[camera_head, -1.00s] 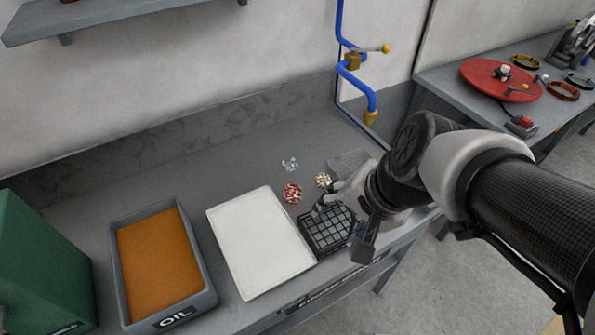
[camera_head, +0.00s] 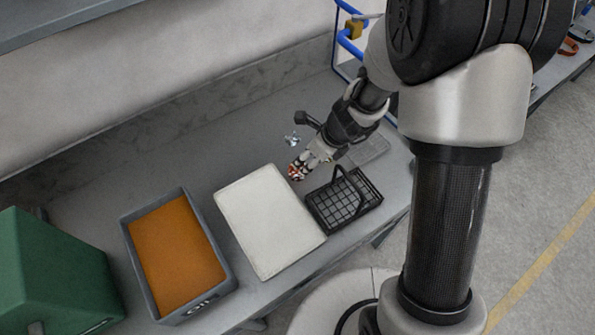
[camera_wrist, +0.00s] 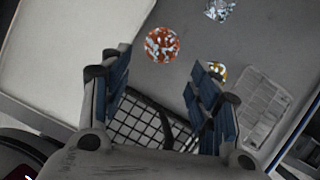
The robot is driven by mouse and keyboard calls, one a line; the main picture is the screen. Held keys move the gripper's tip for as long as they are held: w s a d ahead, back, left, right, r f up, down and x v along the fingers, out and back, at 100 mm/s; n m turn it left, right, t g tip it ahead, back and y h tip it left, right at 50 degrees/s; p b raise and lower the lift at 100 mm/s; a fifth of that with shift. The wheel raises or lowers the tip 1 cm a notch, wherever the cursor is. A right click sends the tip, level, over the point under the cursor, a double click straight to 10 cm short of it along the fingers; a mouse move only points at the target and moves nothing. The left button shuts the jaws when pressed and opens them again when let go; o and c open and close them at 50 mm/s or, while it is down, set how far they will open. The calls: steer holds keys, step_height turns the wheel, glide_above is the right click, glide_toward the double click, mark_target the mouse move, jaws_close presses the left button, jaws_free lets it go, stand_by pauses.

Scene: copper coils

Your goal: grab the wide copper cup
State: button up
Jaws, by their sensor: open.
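I cannot make out a wide copper cup in either view. A round patch of small red and white pieces (camera_wrist: 162,44) lies on the grey bench; it also shows in the head view (camera_head: 296,173), partly behind my fingers. My gripper (camera_wrist: 162,60) is open and empty, pointing down above the bench. In the wrist view its blue-padded fingers stand on either side, with the red and white patch just beyond their tips. A small yellow cluster (camera_wrist: 217,69) is partly covered by the right finger. Silvery blue pieces (camera_wrist: 219,9) lie farther off.
A black wire basket (camera_head: 343,205) with a handle stands close by, partly under my gripper in the wrist view. A white board (camera_head: 268,222) lies left of it. An orange-filled oil tray (camera_head: 180,254) and a green box (camera_head: 50,268) stand farther left. A flat grid (camera_head: 366,152) lies right.

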steer(key=b, duration=0.3)
glide_toward(295, 171)
steer(key=shift+a+f, duration=0.25)
steer(key=shift+f, duration=0.35)
steer(key=b+x, duration=0.2)
steer(key=x, duration=0.3)
steer(key=shift+d+f+b, duration=0.15)
steer(key=shift+b, duration=0.2)
steer(key=shift+c, duration=0.3)
steer(key=c, duration=0.8)
steer(key=shift+o, duration=0.2)
